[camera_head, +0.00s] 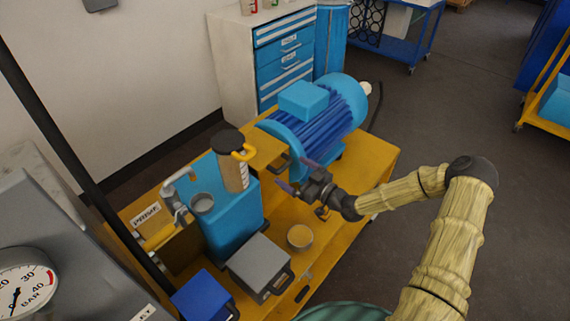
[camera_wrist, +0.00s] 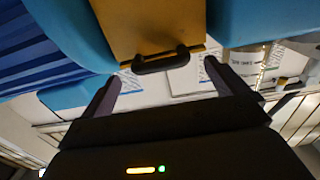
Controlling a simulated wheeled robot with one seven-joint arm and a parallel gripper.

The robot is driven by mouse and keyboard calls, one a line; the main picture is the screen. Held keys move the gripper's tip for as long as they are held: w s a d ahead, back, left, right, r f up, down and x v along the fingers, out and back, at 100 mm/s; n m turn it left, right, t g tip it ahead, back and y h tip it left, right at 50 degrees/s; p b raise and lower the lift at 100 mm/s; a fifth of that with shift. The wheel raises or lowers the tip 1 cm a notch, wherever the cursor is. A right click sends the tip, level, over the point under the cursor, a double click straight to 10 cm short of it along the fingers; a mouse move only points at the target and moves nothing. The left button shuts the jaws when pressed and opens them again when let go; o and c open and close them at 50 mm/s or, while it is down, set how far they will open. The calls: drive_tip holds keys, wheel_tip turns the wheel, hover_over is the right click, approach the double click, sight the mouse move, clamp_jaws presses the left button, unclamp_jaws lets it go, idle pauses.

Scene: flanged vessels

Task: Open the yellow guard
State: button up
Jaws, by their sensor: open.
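The yellow guard (camera_head: 262,147) is a flat-faced cover between the blue pump body and the blue motor in the head view. In the wrist view the guard (camera_wrist: 150,22) fills the top middle, with a black bar handle (camera_wrist: 160,61) near its lower edge. My gripper (camera_head: 297,176) is in front of the guard, with its fingers spread. In the wrist view my gripper (camera_wrist: 160,84) has one finger on each side of the handle's line, and the handle lies ahead of the empty gap. I cannot tell whether anything touches.
The ribbed blue motor (camera_head: 320,118) stands right of the guard, the blue pump body (camera_head: 228,205) left. A grey box (camera_head: 260,266), a blue box (camera_head: 202,297) and a round cup (camera_head: 300,237) are on the yellow bench (camera_head: 372,160).

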sight(287, 167)
drive_tip(key=shift+p+x, duration=0.3)
drive_tip(key=shift+x, duration=1.75)
drive_tip(key=shift+a, duration=0.1)
drive_tip(key=c, duration=1.3)
drive_tip(key=shift+r, duration=0.1)
